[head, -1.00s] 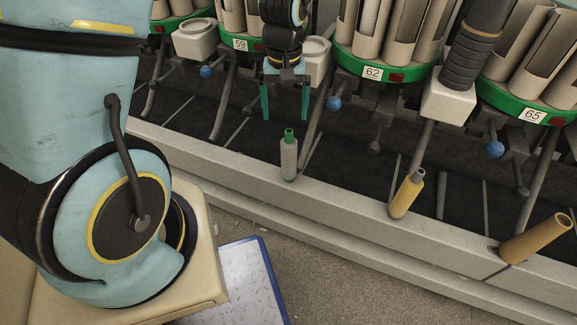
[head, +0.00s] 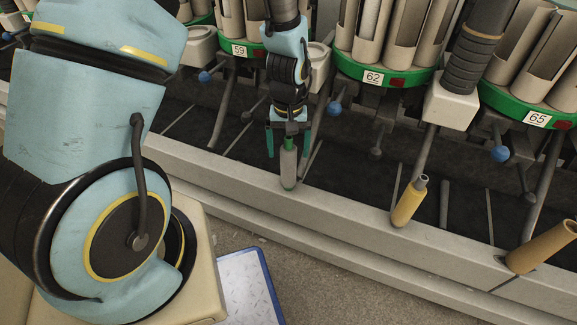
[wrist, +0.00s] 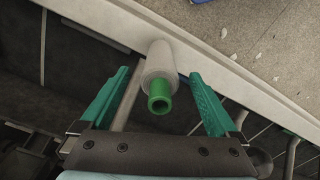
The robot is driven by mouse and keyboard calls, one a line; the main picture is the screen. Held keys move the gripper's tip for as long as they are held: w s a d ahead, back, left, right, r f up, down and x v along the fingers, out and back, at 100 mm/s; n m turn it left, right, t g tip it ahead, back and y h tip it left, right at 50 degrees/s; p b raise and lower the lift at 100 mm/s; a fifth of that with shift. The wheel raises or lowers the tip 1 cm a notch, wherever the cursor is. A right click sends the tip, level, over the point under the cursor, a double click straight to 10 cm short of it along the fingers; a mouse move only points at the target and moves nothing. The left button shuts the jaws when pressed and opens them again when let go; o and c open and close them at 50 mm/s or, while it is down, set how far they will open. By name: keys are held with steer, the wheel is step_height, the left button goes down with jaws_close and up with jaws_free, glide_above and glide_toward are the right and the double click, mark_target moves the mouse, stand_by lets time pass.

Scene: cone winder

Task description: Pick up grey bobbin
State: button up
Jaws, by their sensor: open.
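The grey bobbin (head: 288,168) stands on the pale ledge of the machine in the head view. My gripper (head: 288,150) is just above it, pointing down, with its teal fingers spread around the bobbin's upper part. The bobbin's green top is mostly hidden there. In the wrist view the grey bobbin (wrist: 159,72) and its green hollow end lie between the two open fingers of my gripper (wrist: 159,85), apart from both.
A yellow bobbin (head: 409,203) and a brown tube (head: 543,246) lean along the ledge (head: 345,222) to the right. Green trays numbered 59, 62 (head: 385,75) and 65 hold cones behind. Blue knobs (head: 334,109) stick out near the arm. A blue-edged board (head: 247,288) lies on the floor.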

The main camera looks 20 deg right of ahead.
steer(key=c, duration=1.3)
steer(key=shift+r, duration=0.1)
